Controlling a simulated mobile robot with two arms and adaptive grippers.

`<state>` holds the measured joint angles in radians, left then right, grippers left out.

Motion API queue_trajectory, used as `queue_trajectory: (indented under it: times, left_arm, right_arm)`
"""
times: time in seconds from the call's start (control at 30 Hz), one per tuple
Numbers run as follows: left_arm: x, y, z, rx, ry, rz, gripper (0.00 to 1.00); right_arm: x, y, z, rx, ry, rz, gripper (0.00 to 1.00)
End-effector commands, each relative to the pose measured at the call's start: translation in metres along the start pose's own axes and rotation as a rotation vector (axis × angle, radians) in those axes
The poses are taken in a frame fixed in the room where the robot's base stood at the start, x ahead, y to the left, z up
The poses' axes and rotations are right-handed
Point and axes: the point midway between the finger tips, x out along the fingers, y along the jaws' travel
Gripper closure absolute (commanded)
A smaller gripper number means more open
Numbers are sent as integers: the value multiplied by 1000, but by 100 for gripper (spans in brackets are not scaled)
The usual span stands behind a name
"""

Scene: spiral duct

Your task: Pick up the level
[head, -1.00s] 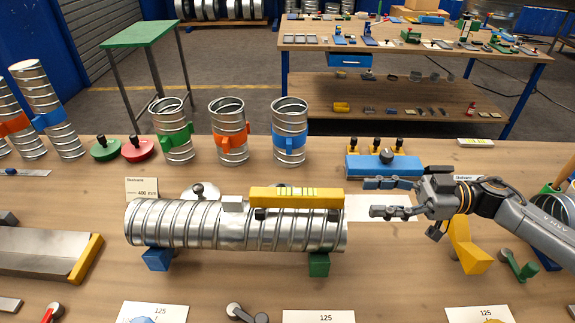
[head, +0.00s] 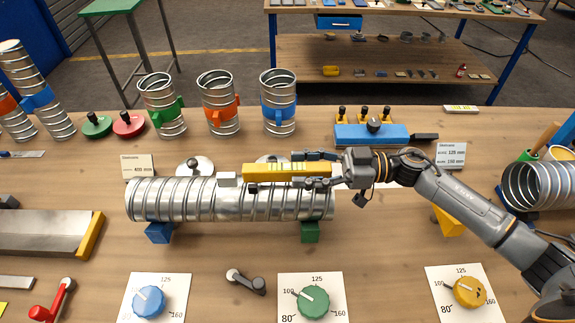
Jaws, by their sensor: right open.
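The yellow level (head: 275,172) lies along the top of the large horizontal spiral duct (head: 200,202), toward its right part. The duct rests on a blue support (head: 159,232) and a green support (head: 310,232). My right gripper (head: 312,169) comes in from the right, with one finger on the far side and one on the near side of the level's right end. Its jaws are open; whether the fingers touch the level I cannot tell. My left gripper is not in view.
Three upright duct pieces with green, orange and blue clamps (head: 278,108) stand behind. Dial cards (head: 313,301) lie along the front.

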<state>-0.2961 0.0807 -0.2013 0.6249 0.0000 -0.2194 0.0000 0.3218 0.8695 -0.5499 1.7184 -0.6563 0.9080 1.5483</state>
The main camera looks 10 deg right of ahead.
Motion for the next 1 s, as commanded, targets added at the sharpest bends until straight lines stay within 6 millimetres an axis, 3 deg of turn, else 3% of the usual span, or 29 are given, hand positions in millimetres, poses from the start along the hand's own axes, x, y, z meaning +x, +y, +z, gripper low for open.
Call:
queue_trajectory:
  times: [0.13, 0.4, 0.67, 1.0]
  left_arm:
    - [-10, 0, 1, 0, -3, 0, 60]
    - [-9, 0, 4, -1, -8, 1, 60]
    - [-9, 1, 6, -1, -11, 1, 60]
    - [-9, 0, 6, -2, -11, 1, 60]
  right_arm:
    - [17, 0, -3, -1, 1, -1, 47]
    - [19, 0, 0, 0, -1, 0, 47]
    - [19, 0, 0, 0, -1, 0, 100]
    - [19, 0, -2, -2, 1, -1, 100]
